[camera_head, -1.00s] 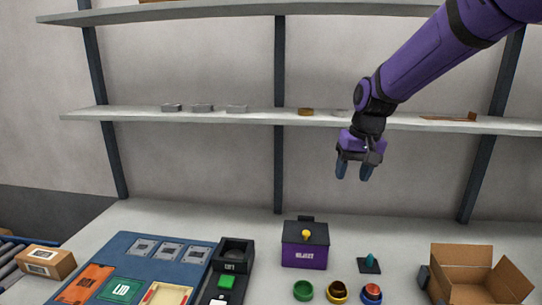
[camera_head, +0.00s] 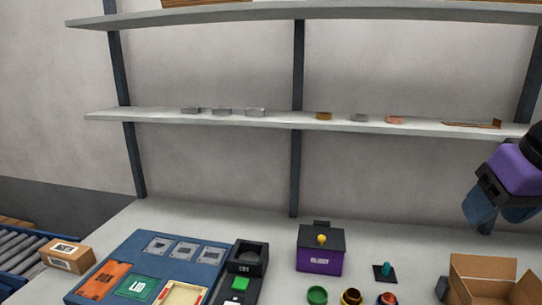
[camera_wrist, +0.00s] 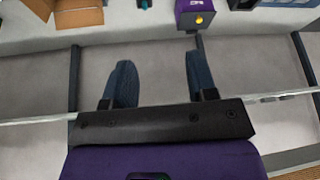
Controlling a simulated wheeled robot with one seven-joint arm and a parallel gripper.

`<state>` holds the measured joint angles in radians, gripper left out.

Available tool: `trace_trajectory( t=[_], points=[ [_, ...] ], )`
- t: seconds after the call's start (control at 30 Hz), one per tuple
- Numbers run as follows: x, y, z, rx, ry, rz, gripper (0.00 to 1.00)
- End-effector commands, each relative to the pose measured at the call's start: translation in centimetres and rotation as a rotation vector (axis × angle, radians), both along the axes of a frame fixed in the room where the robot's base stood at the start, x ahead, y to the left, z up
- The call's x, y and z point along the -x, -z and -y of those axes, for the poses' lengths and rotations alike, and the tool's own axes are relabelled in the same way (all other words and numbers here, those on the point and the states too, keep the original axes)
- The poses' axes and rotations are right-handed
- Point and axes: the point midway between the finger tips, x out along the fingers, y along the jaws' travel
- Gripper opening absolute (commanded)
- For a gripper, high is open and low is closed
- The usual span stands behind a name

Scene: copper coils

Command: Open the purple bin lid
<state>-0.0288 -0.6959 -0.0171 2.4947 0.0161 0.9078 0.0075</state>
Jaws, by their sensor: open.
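The purple bin (camera_head: 320,261) stands on the table with its dark lid (camera_head: 321,238) closed and a yellow knob (camera_head: 321,239) on top. It also shows upside down in the wrist view as a purple box (camera_wrist: 192,7) with the yellow knob (camera_wrist: 199,19) at the top edge. My gripper (camera_head: 500,214) is at the right edge of the head view, above the cardboard box and well apart from the bin. In the wrist view its two blue fingers (camera_wrist: 163,82) are spread with nothing between them.
An open cardboard box (camera_head: 482,283) is at the table's right. A small dark stand with a teal peg (camera_head: 386,269) and several round cups (camera_head: 351,297) lie between it and the bin. A blue board (camera_head: 150,265) is left. A shelf (camera_head: 280,120) with small parts runs behind.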

Motion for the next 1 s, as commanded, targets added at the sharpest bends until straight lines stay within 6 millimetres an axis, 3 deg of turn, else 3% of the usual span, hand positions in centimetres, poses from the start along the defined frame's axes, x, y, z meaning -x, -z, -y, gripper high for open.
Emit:
trace_trajectory(
  t=[0.2, 0.37, 0.7, 1.0],
  points=[
    [1.9, 0.5, 0.2, 0.026, 0.005, 0.024, 0.52],
    [0.4, 0.1, 0.0, 0.038, -0.016, 0.006, 0.52],
    [-8.4, -0.4, -1.7, 0.084, -0.132, -0.091, 0.52],
    [-16.8, 1.7, -4.1, 0.118, -0.244, -0.176, 0.52]
  ],
)
